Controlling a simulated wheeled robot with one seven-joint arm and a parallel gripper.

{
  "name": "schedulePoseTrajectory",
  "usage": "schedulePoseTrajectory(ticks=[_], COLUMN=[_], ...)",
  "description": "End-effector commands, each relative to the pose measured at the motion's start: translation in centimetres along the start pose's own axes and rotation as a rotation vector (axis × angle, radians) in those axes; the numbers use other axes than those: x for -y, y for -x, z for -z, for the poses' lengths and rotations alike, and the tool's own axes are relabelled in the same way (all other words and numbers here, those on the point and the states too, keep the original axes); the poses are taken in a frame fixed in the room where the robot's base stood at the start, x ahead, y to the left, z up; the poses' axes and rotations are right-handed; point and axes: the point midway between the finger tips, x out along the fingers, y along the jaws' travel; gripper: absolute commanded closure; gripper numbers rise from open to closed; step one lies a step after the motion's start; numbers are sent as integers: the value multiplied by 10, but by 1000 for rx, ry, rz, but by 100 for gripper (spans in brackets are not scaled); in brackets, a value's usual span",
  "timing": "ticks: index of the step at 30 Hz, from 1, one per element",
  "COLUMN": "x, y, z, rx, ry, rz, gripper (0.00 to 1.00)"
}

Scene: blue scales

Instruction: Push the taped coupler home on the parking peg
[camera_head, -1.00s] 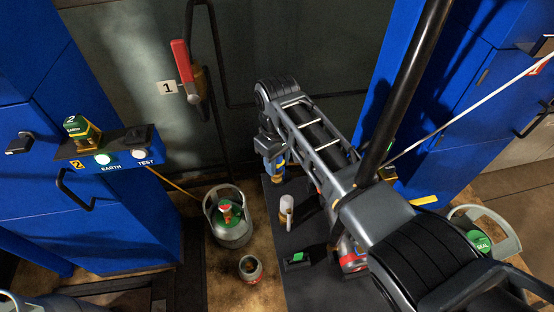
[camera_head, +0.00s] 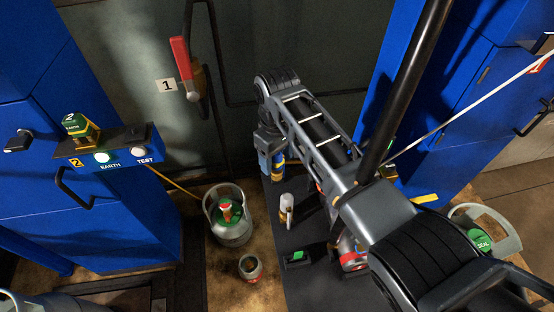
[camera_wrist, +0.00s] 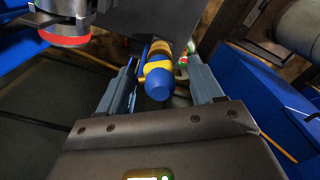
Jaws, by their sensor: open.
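A blue coupler with yellow tape bands (camera_wrist: 158,82) shows in the wrist view, with its rounded blue end facing the camera. My gripper (camera_wrist: 163,64) is open, with one finger on each side of the coupler. The left finger is close to it; I cannot tell whether it touches. In the head view my gripper (camera_head: 266,160) hangs at the end of the arm above the dark mat, and the taped coupler (camera_head: 279,170) is partly hidden beside it. I cannot make out the parking peg or how far the coupler sits on it.
A collared canister (camera_head: 230,218) and a small open cup (camera_head: 250,268) stand left of the dark mat (camera_head: 300,283). Blue cabinets (camera_head: 120,215) flank the space. A red-handled lever (camera_head: 184,68) is on the back wall.

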Motion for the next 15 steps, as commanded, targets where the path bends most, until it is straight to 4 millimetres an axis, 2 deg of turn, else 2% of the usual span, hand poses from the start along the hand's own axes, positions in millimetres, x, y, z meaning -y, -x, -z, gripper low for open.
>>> schedulePoseTrajectory(ticks=[3, 9, 15], x=[-1, 0, 0], y=[21, 50, 62], z=[1, 0, 0], rx=[-5, -2, -1], ry=[0, 0, 0], rz=[-2, -1, 0], gripper=[34, 34, 34])
